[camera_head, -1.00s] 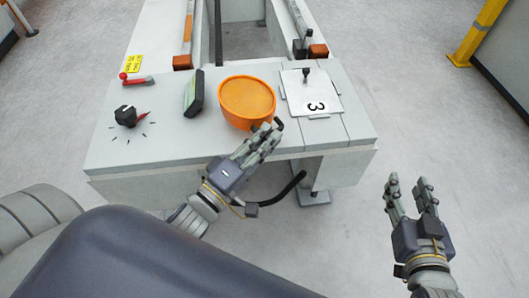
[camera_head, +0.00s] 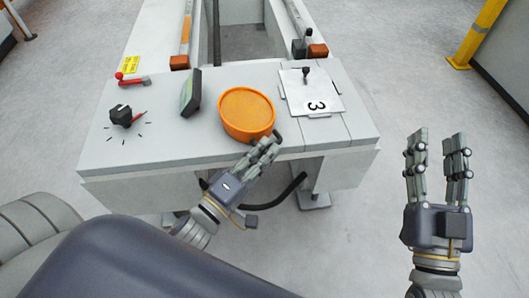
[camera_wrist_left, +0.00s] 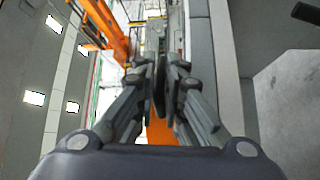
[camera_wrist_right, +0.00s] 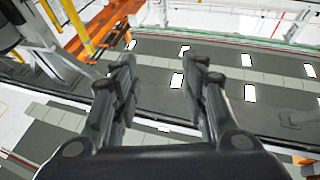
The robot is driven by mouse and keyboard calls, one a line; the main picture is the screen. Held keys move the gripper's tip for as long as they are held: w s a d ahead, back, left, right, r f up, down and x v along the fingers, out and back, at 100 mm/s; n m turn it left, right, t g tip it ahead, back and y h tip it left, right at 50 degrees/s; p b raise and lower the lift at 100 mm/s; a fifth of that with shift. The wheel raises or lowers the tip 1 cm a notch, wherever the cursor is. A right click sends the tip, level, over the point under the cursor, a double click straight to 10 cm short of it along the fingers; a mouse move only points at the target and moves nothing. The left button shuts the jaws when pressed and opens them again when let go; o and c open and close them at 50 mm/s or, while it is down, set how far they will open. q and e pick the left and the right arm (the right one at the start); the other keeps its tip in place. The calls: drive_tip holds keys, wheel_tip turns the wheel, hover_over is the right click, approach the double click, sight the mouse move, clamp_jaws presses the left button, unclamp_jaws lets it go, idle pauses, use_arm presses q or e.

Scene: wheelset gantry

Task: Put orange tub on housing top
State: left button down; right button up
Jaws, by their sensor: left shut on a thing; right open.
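The orange tub (camera_head: 246,112), round with a flat orange top, shows at the front middle of the pale grey housing top (camera_head: 165,150). The frames do not settle whether it rests there or is held just above. My left gripper (camera_head: 270,146) is at the tub's near right side, shut on a short dark handle-like piece that appears to belong to the tub. In the left wrist view the fingers (camera_wrist_left: 160,72) close around a dark strip, with orange (camera_wrist_left: 160,130) behind. My right gripper (camera_head: 437,138) is open and empty, right of the housing.
A plate marked 3 (camera_head: 311,92) lies right of the tub. A dark box with a green screen (camera_head: 190,93) stands left of it, then a black knob (camera_head: 121,115) and a red lever (camera_head: 129,79). A yellow post (camera_head: 482,32) stands at the far right; the floor near my right gripper is clear.

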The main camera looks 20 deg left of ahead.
use_arm(q)
drive_tip(key=c, duration=1.7)
unclamp_jaws()
drive_tip(key=shift+f, duration=0.1)
drive_tip(key=shift+s, duration=0.1)
drive_tip(key=shift+p+v, duration=0.8)
drive_tip(key=shift+v, duration=5.1)
use_arm(e)
wheel_tip(320, 180, down, 7)
drive_tip(key=w+g+h, duration=0.1)
drive_tip(key=g, duration=0.3)
drive_tip(key=shift+d+h, duration=0.35)
drive_tip(key=shift+h, duration=0.05)
drive_tip(key=shift+f, duration=0.15)
